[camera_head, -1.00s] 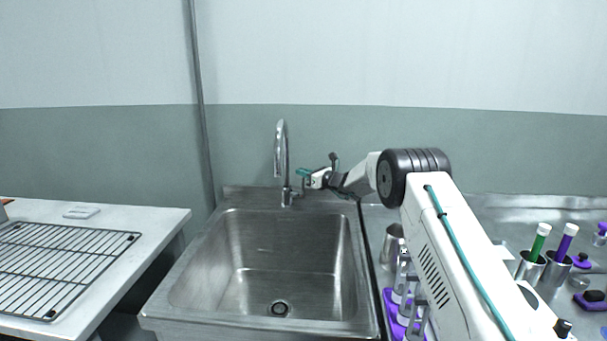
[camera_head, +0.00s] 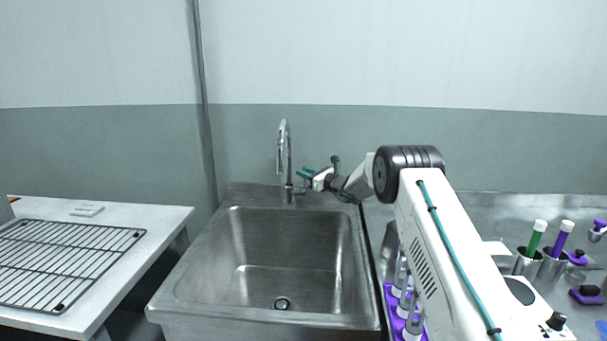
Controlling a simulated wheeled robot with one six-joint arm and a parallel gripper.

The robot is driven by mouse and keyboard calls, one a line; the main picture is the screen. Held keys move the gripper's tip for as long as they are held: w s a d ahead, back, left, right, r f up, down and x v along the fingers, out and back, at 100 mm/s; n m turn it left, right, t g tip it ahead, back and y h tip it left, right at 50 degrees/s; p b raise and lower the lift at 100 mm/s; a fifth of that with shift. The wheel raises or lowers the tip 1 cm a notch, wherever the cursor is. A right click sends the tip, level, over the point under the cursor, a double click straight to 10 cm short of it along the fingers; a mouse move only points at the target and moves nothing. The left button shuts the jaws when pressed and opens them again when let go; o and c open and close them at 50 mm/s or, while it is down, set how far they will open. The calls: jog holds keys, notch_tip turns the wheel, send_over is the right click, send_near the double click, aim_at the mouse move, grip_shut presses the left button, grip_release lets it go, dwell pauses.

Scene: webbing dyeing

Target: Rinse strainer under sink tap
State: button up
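The steel sink (camera_head: 225,255) is in the middle of the head view, with an empty basin and a round drain. Its curved tap (camera_head: 283,150) stands at the back edge, and no water shows. My gripper (camera_head: 304,178), with teal fingers, is beside the tap's lower part, near its handle. Whether it touches the tap, and whether its fingers are open or shut, is too small to tell. No strainer can be made out in this view.
A white table (camera_head: 165,225) with a black wire rack (camera_head: 70,262) stands at left. At right, a steel counter (camera_head: 470,210) holds metal cups with a green tube (camera_head: 534,240) and a purple tube (camera_head: 559,240). A purple rack (camera_head: 392,305) of bottles stands beside the sink.

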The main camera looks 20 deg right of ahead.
jog(key=v, duration=0.7)
jog(key=shift+s+d, duration=0.25)
jog(key=shift+s, duration=0.1)
